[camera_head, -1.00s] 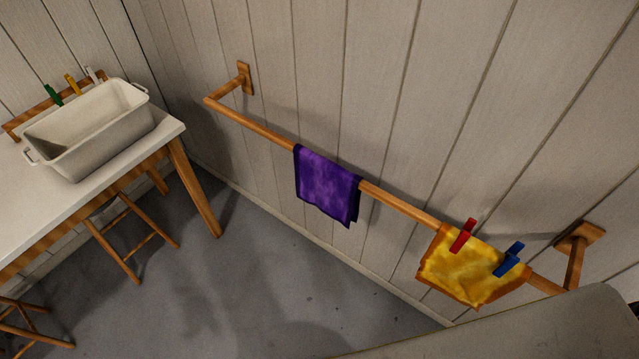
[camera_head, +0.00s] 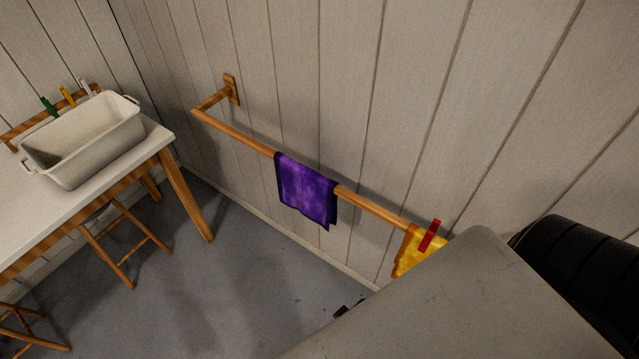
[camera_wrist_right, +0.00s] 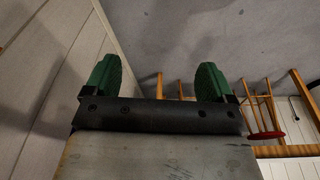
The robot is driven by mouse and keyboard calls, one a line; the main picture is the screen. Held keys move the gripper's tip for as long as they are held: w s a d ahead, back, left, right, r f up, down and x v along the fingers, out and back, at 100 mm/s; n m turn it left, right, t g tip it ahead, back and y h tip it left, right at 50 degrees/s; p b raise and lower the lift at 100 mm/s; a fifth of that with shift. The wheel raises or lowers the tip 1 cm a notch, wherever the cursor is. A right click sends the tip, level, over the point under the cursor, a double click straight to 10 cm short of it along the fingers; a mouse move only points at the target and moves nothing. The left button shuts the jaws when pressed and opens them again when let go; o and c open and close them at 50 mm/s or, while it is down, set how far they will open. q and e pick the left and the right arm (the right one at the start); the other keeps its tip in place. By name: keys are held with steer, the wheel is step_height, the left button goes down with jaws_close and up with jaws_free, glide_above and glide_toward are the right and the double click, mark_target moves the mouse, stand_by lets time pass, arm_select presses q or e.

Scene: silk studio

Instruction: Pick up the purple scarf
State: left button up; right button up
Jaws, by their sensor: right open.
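The purple scarf (camera_head: 306,190) hangs folded over a wooden wall rail (camera_head: 236,133), near the rail's middle, in the head view. No clothespin shows on it. My right arm covers the lower right of the head view. A small dark part at its far end, low in the picture, may belong to my right gripper. In the right wrist view my right gripper (camera_wrist_right: 156,82) has its two green fingers wide apart with nothing between them. The scarf does not show in that view. My left gripper is in neither view.
A yellow cloth (camera_head: 412,252) with a red clothespin (camera_head: 429,236) hangs further right on the rail, partly hidden by my arm. A table (camera_head: 150,150) with a white basin (camera_head: 85,145) stands at left. A wooden stool (camera_head: 125,245) is below. The floor between is clear.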

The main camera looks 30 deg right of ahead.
steer(key=w+a+r+n+y+p, duration=0.1)
steer(key=w+a+r, duration=0.15)
steer(key=r, duration=0.55)
steer(key=w+a+r+n+y+p, duration=0.15)
steer(key=w+r, duration=0.25)
steer(key=r, duration=0.4)
steer(key=w+a+r+p, duration=0.1)
steer(key=w+a+r, duration=0.15)
steer(key=r, duration=0.65)
steer(key=m+g+h, duration=0.2)
steer(key=h, duration=0.1)
glide_toward(327, 184)
step_height(327, 184, down, 6)
steer(key=b, duration=0.9)
steer(key=shift+w+d+f, duration=0.15)
steer(key=shift+f, duration=1.3)
steer(key=shift+f, duration=0.2)
